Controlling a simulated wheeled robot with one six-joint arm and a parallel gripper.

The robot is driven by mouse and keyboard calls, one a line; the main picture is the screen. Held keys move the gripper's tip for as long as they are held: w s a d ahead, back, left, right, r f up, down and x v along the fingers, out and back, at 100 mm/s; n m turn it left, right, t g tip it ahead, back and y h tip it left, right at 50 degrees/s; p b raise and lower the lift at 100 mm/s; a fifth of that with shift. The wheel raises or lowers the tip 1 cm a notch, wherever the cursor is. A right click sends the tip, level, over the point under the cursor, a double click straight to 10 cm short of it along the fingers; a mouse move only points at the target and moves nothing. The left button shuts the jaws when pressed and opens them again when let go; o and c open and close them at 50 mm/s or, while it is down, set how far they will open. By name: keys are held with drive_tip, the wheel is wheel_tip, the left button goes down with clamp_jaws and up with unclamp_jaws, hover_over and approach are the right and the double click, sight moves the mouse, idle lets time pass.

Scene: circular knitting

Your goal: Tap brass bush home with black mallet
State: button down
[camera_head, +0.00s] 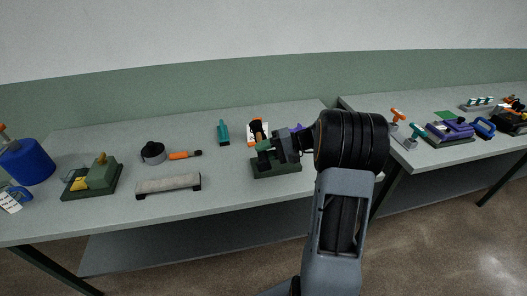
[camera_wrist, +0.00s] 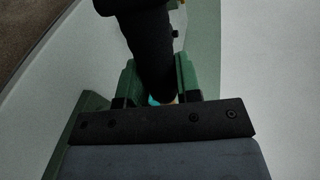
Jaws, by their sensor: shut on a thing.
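My gripper (camera_head: 268,150) is over a dark green block (camera_head: 277,170) near the front edge of the left table. It is shut on what looks like the black mallet, whose black head (camera_head: 257,126) stands up above the jaws on a tan handle. In the wrist view the black mallet (camera_wrist: 150,50) fills the upper middle and ends between my jaws (camera_wrist: 158,98), with green parts on both sides. I cannot make out the brass bush; my gripper and the mallet may hide it. I cannot tell whether the mallet touches the block.
A grey-topped bar (camera_head: 168,184), a dark round cup (camera_head: 153,152), an orange-handled tool (camera_head: 185,155) and a green fixture (camera_head: 100,177) lie to the left. More tools stand on the right table (camera_head: 420,159).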

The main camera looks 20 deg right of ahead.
drive_tip(key=shift+f+b, duration=2.3)
drive_tip(key=shift+f, duration=0.2)
drive_tip(key=shift+r+b, duration=0.1)
drive_tip(key=shift+b, duration=0.35)
